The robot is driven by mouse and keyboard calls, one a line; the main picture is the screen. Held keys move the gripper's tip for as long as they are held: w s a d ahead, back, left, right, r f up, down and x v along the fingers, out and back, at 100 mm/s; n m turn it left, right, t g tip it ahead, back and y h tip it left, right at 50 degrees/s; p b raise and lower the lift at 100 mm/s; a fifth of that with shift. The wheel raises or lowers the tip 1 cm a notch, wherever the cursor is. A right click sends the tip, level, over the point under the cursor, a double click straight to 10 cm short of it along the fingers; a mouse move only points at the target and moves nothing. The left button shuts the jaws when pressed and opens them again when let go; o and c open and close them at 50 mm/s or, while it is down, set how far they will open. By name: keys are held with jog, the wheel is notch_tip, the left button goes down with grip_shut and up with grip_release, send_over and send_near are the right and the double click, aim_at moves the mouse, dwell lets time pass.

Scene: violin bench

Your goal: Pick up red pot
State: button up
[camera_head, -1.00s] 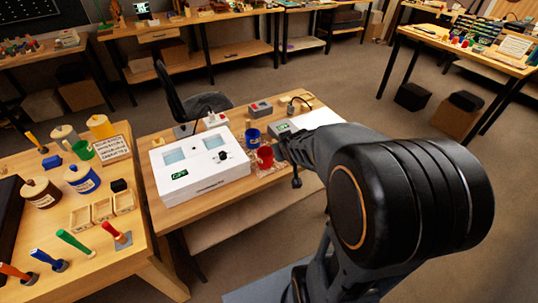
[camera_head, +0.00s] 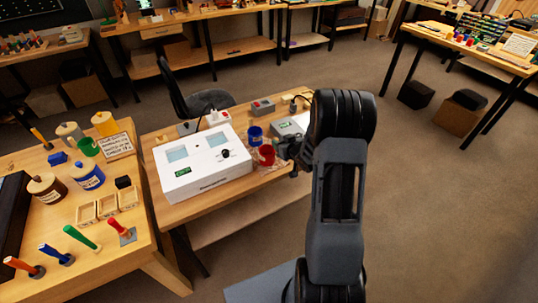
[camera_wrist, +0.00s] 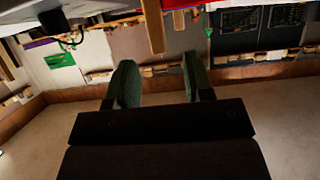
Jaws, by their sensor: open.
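The red pot (camera_head: 266,154) stands on the middle bench, just right of the white box device, with a blue pot (camera_head: 256,135) behind it. My gripper (camera_head: 287,149) is just right of the red pot in the head view, partly hidden by my arm; I cannot tell whether it touches the pot. In the wrist view my gripper (camera_wrist: 160,82) shows two green-grey fingers spread apart with nothing between them. A red patch shows at the top edge of that view; I cannot tell whether it is the pot.
The white box device (camera_head: 207,180) fills the bench's left part. A grey device (camera_head: 290,126) and a small grey box (camera_head: 262,107) stand behind the pots. The left table (camera_head: 125,255) holds jars, small trays and upright handles. Open floor (camera_head: 440,190) lies to the right.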

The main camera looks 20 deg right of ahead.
jog(key=p, duration=0.1)
send_over(269, 151)
jog(key=d, duration=0.2)
jog(key=shift+d+f, duration=0.1)
jog(key=shift+f, duration=1.3)
jog(key=shift+s, duration=0.1)
jog(key=shift+c, duration=0.2)
grip_shut()
